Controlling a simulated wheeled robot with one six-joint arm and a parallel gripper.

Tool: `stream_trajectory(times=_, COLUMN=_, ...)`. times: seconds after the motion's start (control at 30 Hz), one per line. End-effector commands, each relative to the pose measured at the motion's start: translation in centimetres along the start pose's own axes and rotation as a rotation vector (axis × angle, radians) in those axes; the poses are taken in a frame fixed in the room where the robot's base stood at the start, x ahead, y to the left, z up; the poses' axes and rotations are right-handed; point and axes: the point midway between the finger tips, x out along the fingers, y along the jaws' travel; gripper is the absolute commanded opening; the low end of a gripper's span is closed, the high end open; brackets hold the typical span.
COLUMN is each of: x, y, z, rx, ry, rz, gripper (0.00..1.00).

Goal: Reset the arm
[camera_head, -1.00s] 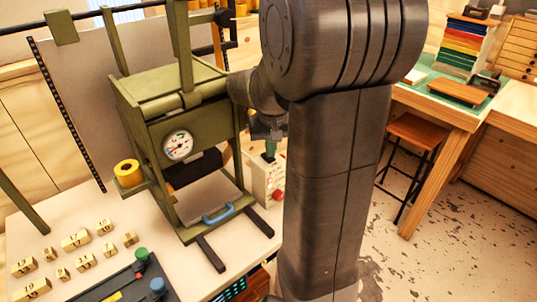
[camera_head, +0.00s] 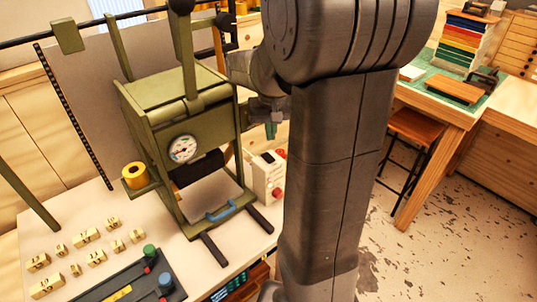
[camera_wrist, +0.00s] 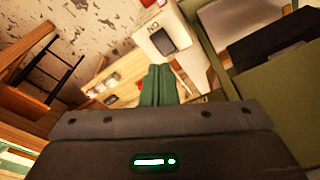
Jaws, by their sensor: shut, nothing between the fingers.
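My arm rises through the middle of the head view, and my gripper (camera_head: 271,131) shows to its left, beside the olive press. The gripper's green fingers are together and hold nothing. In the wrist view the shut fingers of my gripper (camera_wrist: 158,84) point toward the white control box (camera_wrist: 168,38) with a dark switch panel. The gripper appears apart from the box and the press, above the box in the head view.
The olive press (camera_head: 180,110) with a dial stands close left of my arm. A yellow roll (camera_head: 134,175) sits on its side shelf. Several brass number blocks (camera_head: 87,236) lie on the white bench.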

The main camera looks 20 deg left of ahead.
Motion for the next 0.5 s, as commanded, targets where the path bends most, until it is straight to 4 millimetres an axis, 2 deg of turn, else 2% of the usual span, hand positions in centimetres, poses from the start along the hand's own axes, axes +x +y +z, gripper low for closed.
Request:
stream_trajectory(times=0.27, x=0.6, y=0.0, z=0.1, rx=0.0, ry=-0.001, rz=0.0, gripper=0.0)
stream_trajectory(times=0.5, x=2.6, y=0.0, z=0.4, rx=0.0, ry=-0.002, rz=0.0, gripper=0.0)
